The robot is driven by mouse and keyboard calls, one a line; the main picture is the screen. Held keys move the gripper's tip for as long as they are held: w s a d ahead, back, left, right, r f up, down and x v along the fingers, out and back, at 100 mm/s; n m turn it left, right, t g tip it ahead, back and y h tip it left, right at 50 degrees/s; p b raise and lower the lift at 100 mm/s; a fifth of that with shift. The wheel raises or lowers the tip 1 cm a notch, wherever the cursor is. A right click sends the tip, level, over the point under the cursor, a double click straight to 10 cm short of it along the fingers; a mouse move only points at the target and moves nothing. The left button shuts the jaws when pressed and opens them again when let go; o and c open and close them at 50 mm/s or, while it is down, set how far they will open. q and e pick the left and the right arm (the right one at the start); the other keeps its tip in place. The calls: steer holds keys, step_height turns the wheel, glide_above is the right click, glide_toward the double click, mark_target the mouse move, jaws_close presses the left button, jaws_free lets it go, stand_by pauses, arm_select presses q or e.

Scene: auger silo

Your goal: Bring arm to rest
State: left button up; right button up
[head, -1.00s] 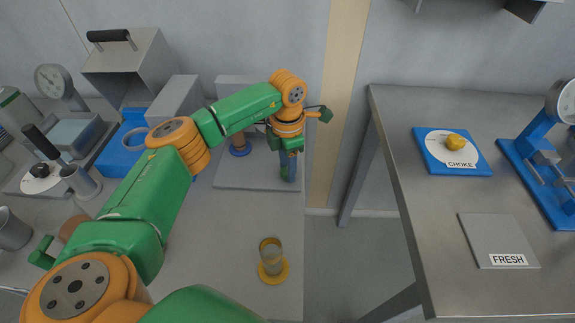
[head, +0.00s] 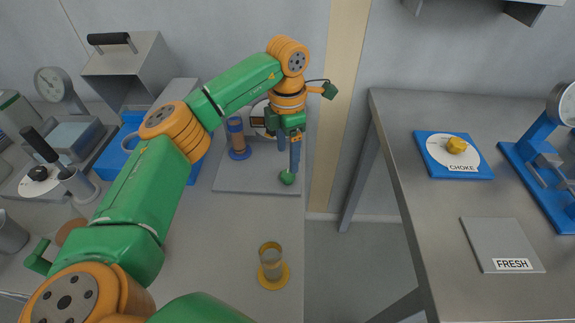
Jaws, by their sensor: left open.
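My left arm, green with orange joints, reaches in from the lower left and arches over the left bench (head: 225,225). Its gripper (head: 288,150) points down at the arm's far end, over the right part of a grey plate (head: 235,178). The gripper is open. A green ball-shaped knob (head: 287,177) shows just below its fingers; I cannot tell whether they touch. A blue and brown upright piece (head: 237,138) stands on the plate left of the gripper. My right gripper is not in view.
A glass cup on a yellow base (head: 271,265) stands near the bench's right edge. A gap separates it from the right table (head: 420,230), which holds a blue CHOKE dial (head: 453,154), a grey FRESH pad (head: 502,245) and a blue gauge stand (head: 540,150). Several devices crowd the left.

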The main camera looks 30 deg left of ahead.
arm_select(q)
steer(key=shift+r, duration=0.5)
steer(key=shift+r, duration=0.1)
